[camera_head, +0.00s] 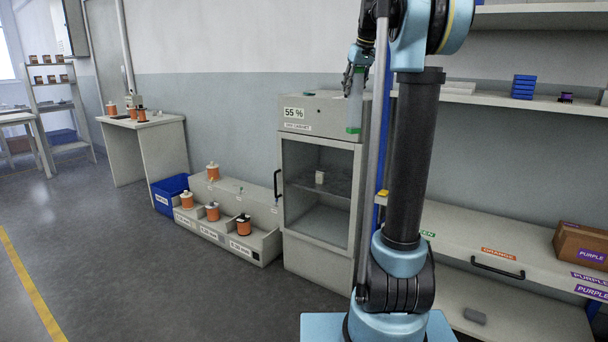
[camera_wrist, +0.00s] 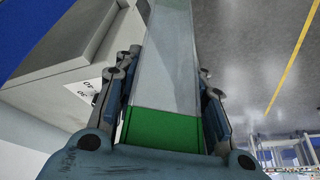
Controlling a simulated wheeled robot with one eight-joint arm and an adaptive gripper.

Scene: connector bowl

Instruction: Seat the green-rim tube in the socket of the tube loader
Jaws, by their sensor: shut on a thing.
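The green-rim tube (camera_head: 355,103) is a long, pale, see-through tube with a green band at its lower end. It hangs roughly upright from my gripper (camera_head: 356,65), in front of the top right part of the grey cabinet. In the wrist view my gripper (camera_wrist: 168,70) has its fingers on both sides of the tube (camera_wrist: 167,55), with a green band close to the palm. The tube's far end runs out of that view. I cannot make out the tube loader or its socket in either view.
The grey cabinet (camera_head: 318,245) has a glass door and a "55 %" label. Left of it are a stepped rack (camera_head: 240,240) with several orange spools and a blue bin (camera_head: 170,193). Wall shelves and a drawer unit (camera_head: 500,255) stand at right. Floor at left is clear.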

